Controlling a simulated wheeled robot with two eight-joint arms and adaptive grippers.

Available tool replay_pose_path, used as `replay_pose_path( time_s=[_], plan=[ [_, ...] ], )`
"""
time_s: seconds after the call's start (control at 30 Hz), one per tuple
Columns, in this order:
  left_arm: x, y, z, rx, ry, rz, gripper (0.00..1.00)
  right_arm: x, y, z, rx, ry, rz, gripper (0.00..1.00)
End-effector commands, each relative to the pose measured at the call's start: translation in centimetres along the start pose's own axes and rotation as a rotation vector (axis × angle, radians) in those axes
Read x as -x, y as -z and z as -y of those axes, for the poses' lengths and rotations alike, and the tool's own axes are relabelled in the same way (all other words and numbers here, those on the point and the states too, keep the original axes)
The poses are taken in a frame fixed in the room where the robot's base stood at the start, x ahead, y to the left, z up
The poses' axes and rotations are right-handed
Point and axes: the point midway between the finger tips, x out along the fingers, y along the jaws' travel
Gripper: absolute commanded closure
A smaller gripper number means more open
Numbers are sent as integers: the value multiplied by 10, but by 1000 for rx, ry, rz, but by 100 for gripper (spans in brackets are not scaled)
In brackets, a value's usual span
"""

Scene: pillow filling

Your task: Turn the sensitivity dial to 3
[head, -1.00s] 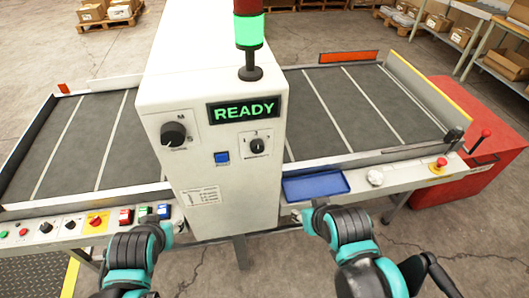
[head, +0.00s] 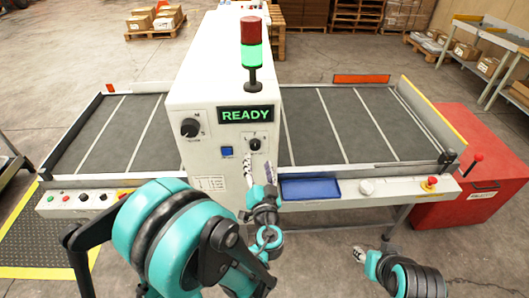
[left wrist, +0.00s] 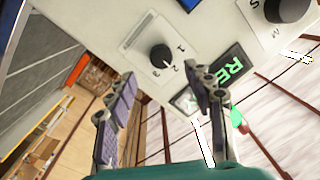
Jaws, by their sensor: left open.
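The small black dial (head: 255,144) with numbers around it is on the white machine's front, below the READY display (head: 247,114). Its printed label is too small to read. In the left wrist view the dial (left wrist: 162,57) shows with 1, 2 and 3 beside it; I cannot tell which number its pointer is on. My left gripper (head: 259,172) is open and empty just below and in front of the dial. Its two fingers (left wrist: 163,95) are spread apart in the wrist view, not touching the dial. My right gripper (head: 359,255) is low at the right, its jaws unclear.
A larger black dial (head: 189,127) and a blue button (head: 227,152) are on the same panel. A signal tower (head: 251,55) stands on top. A blue tray (head: 310,188) lies right of the machine on the conveyor's front ledge. A red cabinet (head: 475,175) is farther right.

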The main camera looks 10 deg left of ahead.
Motion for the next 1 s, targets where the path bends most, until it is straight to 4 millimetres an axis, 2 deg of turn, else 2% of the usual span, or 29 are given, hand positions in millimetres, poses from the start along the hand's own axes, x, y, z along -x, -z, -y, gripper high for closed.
replay_pose_path(
  time_s=[0.2, 0.4, 0.73, 0.77, 0.93, 1.0],
  plan=[
    [-38, -2, 1, 0, 4, 4, 48, -3, -2, 0, 0, 0, 0, 60],
    [-61, -2, 0, -1, 2, 4, 48, -5, -4, 0, 0, 0, 0, 60],
    [-67, -1, 1, -1, 1, 3, 48, -5, -4, 0, 0, 0, 0, 60],
    [-67, -1, 1, -1, 0, 3, 50, -5, -4, 0, 0, 0, 0, 60],
    [-67, -1, 1, -1, 1, 3, 95, -5, -4, 0, 0, 0, 0, 60],
    [-67, -1, 1, -1, 1, 3, 98, -5, -4, 0, 0, 0, 0, 60]
  ],
)
